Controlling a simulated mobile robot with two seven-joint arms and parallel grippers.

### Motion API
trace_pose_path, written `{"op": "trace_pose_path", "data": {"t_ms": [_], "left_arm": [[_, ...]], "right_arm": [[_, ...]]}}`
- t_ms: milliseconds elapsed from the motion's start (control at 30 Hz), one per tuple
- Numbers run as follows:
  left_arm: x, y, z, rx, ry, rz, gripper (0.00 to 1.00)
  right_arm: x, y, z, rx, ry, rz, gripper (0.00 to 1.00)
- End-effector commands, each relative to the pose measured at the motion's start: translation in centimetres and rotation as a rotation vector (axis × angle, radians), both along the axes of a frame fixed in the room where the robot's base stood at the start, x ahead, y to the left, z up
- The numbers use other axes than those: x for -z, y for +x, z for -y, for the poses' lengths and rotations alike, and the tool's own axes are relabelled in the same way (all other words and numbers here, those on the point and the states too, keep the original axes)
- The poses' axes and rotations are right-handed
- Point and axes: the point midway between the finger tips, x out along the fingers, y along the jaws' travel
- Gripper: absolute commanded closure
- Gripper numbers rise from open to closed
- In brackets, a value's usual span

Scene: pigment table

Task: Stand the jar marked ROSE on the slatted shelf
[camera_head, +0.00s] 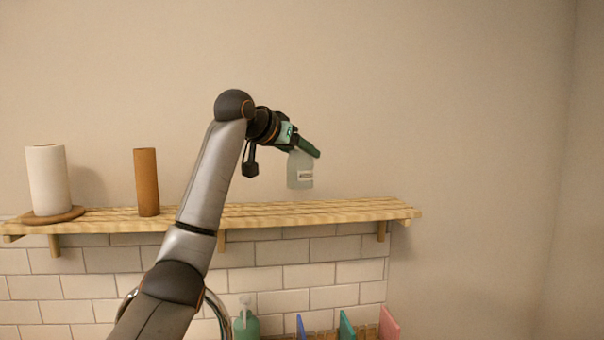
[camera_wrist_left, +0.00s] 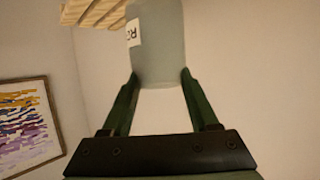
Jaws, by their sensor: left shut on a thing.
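The jar (camera_head: 300,172) is pale grey-green with a small white label. My left gripper (camera_head: 304,148) is shut on it near its top and holds it roughly upright, a little above the right part of the slatted shelf (camera_head: 350,211). In the left wrist view the jar (camera_wrist_left: 160,45) sits between the two green fingers (camera_wrist_left: 160,92). Its label there is partly turned away and shows only the start of a word, apparently "R". The shelf slats (camera_wrist_left: 95,12) show at the top left of that view. My right gripper is in neither view.
A paper roll (camera_head: 47,178) on a round wooden base and a brown cylinder (camera_head: 147,182) stand on the shelf's left part. The shelf's right part is clear. Below are a soap bottle (camera_head: 246,325) and coloured boards (camera_head: 389,324). A framed picture (camera_wrist_left: 28,125) hangs on a wall.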

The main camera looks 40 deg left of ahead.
Motion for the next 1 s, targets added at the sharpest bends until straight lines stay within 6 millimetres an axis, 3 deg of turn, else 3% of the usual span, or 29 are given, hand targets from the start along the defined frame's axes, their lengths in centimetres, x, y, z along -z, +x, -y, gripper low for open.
{"op": "trace_pose_path", "data": {"t_ms": [333, 533, 967, 1000], "left_arm": [[3.1, 2.4, -0.8, 0.0, -0.001, -0.002, 1.0], [5.4, 2.2, -0.8, -0.001, 0.001, 0.001, 1.0], [6.1, 2.2, -0.7, 0.001, -0.001, 0.002, 1.0], [6.1, 2.3, -0.7, 0.0, -0.001, 0.001, 0.37]], "right_arm": [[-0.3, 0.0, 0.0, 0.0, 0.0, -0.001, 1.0], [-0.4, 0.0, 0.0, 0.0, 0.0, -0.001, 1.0], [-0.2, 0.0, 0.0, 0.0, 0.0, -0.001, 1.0], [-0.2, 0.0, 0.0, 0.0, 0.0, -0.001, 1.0]]}}
